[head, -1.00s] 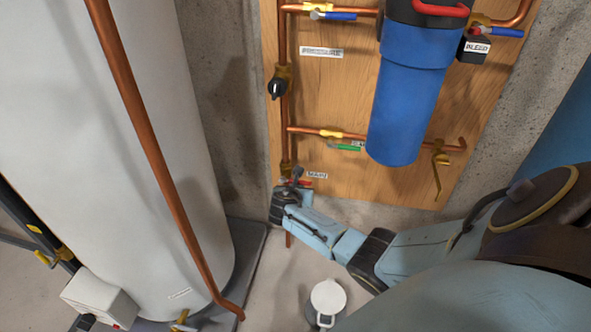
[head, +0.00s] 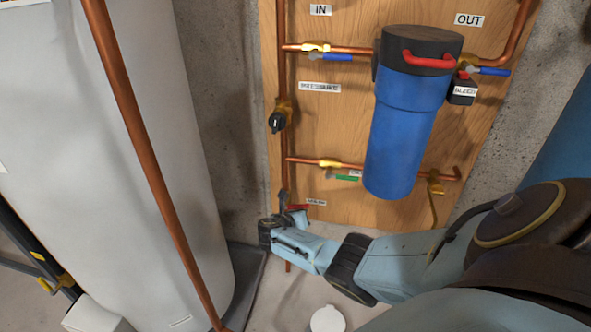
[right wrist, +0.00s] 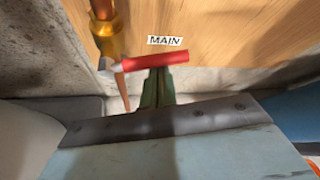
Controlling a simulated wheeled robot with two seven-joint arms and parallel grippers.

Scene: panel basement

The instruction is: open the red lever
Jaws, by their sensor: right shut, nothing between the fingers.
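The red lever (head: 298,207) is low on the vertical copper pipe at the left side of the wooden panel. In the right wrist view the red lever (right wrist: 150,67) lies nearly level, pointing right from below the brass valve (right wrist: 104,35), under the MAIN label (right wrist: 165,41). My right gripper (head: 284,203) is at the lever, its arm coming in from the right. Its dark green fingers (right wrist: 157,90) are shut with nothing between them, and their tips meet the lever's underside in the picture; contact cannot be told. My left gripper is out of view.
A blue filter housing (head: 398,135) with a red handle hangs above my right arm. A green lever (head: 346,178) and blue levers sit on other pipes. A white tank (head: 130,170) with a slanting copper pipe stands left. A white container (head: 327,319) is on the floor.

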